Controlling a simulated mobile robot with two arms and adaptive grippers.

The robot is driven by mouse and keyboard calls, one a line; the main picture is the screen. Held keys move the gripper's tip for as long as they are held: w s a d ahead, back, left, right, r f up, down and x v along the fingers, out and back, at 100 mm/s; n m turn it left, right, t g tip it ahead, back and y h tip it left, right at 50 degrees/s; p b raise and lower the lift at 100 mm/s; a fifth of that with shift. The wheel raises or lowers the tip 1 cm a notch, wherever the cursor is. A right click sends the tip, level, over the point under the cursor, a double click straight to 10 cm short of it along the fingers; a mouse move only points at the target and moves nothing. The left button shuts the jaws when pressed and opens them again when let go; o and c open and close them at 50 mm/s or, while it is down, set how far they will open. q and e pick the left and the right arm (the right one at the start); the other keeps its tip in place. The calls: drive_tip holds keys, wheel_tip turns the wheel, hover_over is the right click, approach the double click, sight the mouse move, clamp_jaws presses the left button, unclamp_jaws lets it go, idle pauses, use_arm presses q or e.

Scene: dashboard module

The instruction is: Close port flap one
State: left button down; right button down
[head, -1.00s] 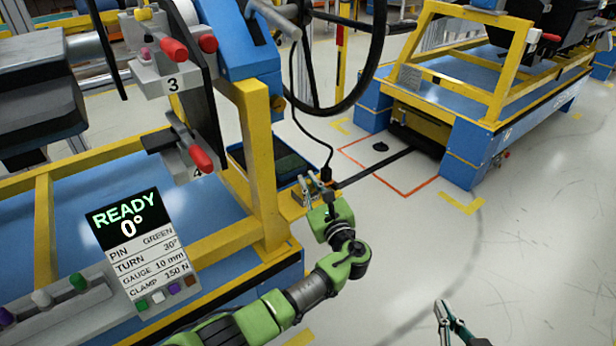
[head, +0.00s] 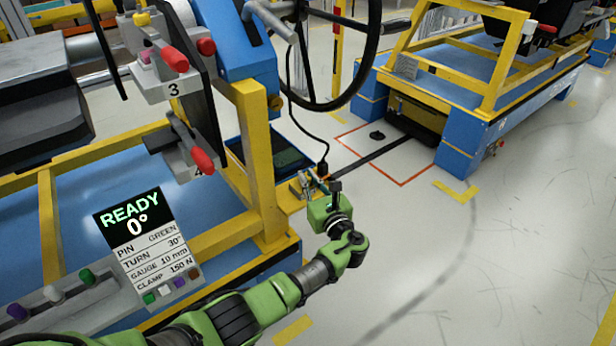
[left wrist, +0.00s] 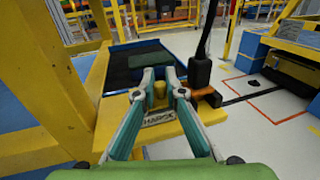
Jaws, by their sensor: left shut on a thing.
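My left gripper (head: 312,186) is at the small yellow ledge on the corner of the blue and yellow frame. In the left wrist view its two fingers (left wrist: 159,77) are shut on a small yellow piece (left wrist: 159,92) above a plate (left wrist: 158,117) with partly hidden lettering. I cannot tell whether this piece is port flap one, as the fingers cover much of it. A black plug (left wrist: 200,70) with a cable stands upright just right of the fingers, beside an orange part (left wrist: 209,97). My right gripper is out of view.
A yellow post (head: 255,150) stands close left of my left gripper. A dark tray (head: 268,155) lies behind it. A steering wheel (head: 365,75) hangs above. A black floor strip (head: 370,160) runs to a second frame (head: 460,150). The floor at right is clear.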

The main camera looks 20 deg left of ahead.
use_arm(q)
drive_tip(key=shift+f, duration=0.15)
drive_tip(key=c, duration=2.1)
unclamp_jaws()
drive_tip(key=v, duration=1.2)
